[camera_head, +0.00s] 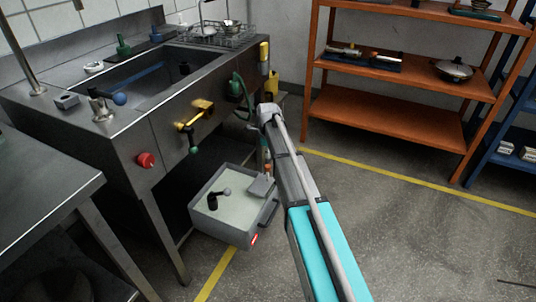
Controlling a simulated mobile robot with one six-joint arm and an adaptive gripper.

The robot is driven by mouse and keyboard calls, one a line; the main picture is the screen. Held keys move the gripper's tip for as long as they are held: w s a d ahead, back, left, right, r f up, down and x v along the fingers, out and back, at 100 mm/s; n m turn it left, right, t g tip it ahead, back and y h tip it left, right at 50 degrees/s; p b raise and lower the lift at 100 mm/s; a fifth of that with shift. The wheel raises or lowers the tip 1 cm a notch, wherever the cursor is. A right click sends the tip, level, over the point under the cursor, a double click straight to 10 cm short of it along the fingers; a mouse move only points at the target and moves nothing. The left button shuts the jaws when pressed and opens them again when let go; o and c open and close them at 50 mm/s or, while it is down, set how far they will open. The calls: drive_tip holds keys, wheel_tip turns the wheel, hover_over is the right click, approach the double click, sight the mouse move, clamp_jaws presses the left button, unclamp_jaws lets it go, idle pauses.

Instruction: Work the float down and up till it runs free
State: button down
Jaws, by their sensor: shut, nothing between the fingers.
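A grey open tank (217,229) with pale contents sits low in front of the sink bench. A dark upright fitting with a short arm and grey ball (225,191) stands inside it. It looks like the float, but I cannot be sure. A grey block (261,187) is at the tank's right back corner. My arm comes from the lower right and passes just right of the tank, up to a rounded joint above it. I cannot make out my gripper or its fingers. The arm hides part of the tank's right side.
The steel sink bench (118,143) carries a yellow lever valve (186,126), a red knob (145,160) and a green handle (238,88). A steel table (40,190) is at left. Orange shelving (390,118) stands at the back right.

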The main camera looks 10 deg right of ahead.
sight(268, 171)
drive_tip(key=shift+f+b, duration=1.8)
drive_tip(key=shift+f, duration=0.3)
wheel_tip(268, 171, down, 6)
drive_tip(key=b, duration=0.6)
drive_tip(key=shift+r, duration=0.15)
drive_tip(key=shift+r+p, duration=0.2)
drive_tip(key=shift+p, duration=0.1)
wheel_tip(268, 171, up, 14)
drive_tip(key=p, duration=1.4)
drive_tip(key=shift+f, duration=0.1)
